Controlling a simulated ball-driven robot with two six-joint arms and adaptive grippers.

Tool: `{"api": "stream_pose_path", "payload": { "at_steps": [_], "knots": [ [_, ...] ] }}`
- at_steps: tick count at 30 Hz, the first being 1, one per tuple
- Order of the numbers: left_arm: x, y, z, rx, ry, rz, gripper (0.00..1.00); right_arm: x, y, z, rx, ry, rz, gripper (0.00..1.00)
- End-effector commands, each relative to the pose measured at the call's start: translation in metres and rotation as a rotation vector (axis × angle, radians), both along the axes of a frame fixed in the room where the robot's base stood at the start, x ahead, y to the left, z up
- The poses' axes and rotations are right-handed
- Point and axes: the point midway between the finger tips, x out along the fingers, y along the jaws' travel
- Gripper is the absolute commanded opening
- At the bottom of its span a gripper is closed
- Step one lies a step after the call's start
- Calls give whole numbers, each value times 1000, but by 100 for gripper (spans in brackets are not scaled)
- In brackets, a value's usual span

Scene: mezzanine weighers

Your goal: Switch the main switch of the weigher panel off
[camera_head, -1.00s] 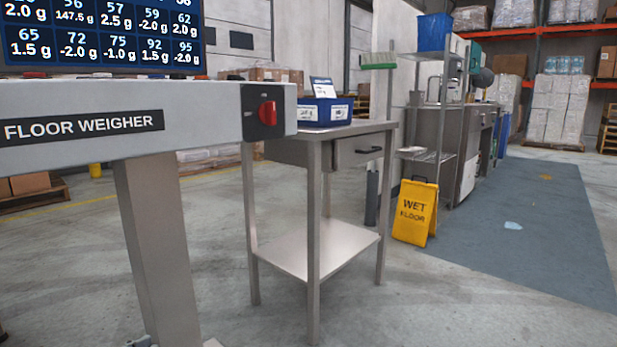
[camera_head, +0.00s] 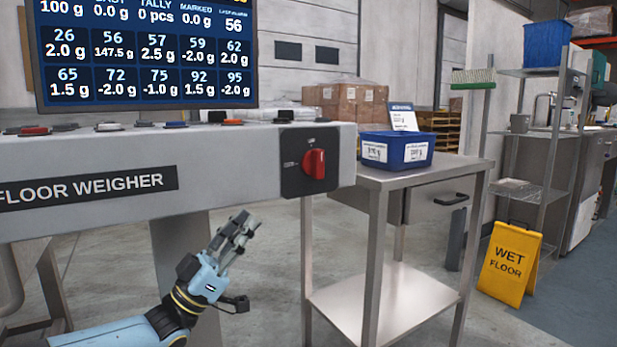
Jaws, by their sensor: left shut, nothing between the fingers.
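The weigher panel (camera_head: 230,165) is a long light-grey housing marked "FLOOR WEIGHER", on a grey post. Its main switch (camera_head: 315,163) is a red rotary knob on a black square plate at the panel's right end. The knob's grip stands roughly upright; small marks on the plate are too small to read. My left gripper (camera_head: 243,228) is shut and empty, below and to the left of the switch, apart from it, with its fingers pointing up and right. My right gripper is not in view.
A display screen (camera_head: 145,52) stands above the panel, with several coloured buttons along the panel's top. A steel table (camera_head: 400,178) with a blue bin (camera_head: 396,148) stands close on the right. A yellow wet-floor sign (camera_head: 510,262) stands farther right.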

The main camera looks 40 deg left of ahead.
Motion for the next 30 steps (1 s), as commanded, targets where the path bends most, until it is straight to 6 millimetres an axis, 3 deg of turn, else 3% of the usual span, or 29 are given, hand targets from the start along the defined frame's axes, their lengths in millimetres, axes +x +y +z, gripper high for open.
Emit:
{"api": "stream_pose_path", "payload": {
  "at_steps": [8,20,24,30],
  "knots": [
    [11,-5,13,1,-2,0,0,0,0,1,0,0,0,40],
    [65,-28,71,0,-3,1,0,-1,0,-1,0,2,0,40],
    [87,-36,69,-2,0,2,0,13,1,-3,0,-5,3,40],
    [101,-42,70,0,1,1,0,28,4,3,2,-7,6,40]
  ]
}}
